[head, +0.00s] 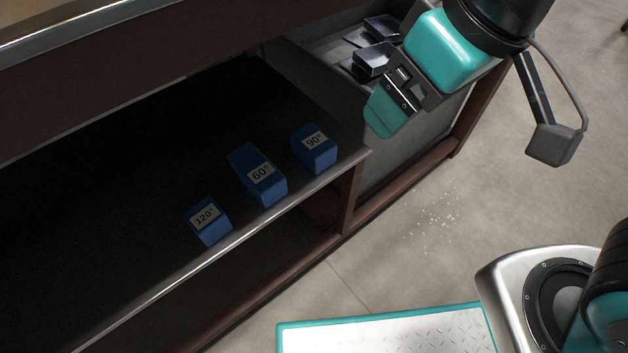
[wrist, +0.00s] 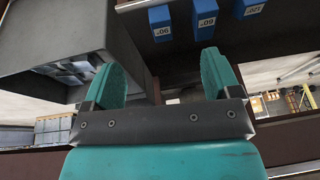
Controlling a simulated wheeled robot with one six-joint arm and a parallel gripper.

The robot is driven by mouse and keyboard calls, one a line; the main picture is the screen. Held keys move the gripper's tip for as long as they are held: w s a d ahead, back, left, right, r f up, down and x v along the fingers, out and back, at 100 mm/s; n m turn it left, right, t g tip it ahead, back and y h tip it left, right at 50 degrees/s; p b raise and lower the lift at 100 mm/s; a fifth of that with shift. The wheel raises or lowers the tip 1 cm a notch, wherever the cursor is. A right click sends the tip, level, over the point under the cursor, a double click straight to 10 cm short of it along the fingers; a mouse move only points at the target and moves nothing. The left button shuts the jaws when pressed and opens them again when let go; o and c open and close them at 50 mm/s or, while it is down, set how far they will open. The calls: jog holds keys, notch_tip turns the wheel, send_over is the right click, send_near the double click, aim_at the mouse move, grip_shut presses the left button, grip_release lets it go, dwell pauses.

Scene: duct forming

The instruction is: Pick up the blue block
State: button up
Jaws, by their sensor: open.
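Three blue blocks with white labels stand on the dark shelf (head: 130,180) near its front edge. The block marked 120° (head: 208,222) is at the left, the longer one marked 60° (head: 258,176) in the middle, and the one marked 90° (head: 314,149) at the right. In the wrist view they show upside down at the top: 90° (wrist: 160,24), 60° (wrist: 205,19) and 120° (wrist: 250,9). My gripper (head: 384,113) is right of the 90° block, apart from it. The wrist view shows its two teal fingers (wrist: 162,76) spread with nothing between them.
A grey bin (head: 425,133) holding several metal pieces (head: 376,56) lies behind my gripper, right of the shelf. A brown post (head: 351,196) stands below the shelf's right end. A metal-edged top (head: 60,28) overhangs the shelf. The shelf's left part is clear.

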notch_tip(320, 180, down, 15)
jog(key=w+a+t+b, duration=0.1)
jog(key=b, duration=1.6)
send_near(313, 139)
jog(key=x, duration=0.5)
jog(key=shift+f, duration=0.25)
jog(key=b+x, duration=0.3)
jog(key=x, duration=0.2)
jog(key=shift+b, duration=0.4)
jog(key=shift+r, duration=0.1)
jog(key=c, duration=1.2)
jog(key=shift+r+p, duration=0.2)
jog(key=shift+p, duration=0.1)
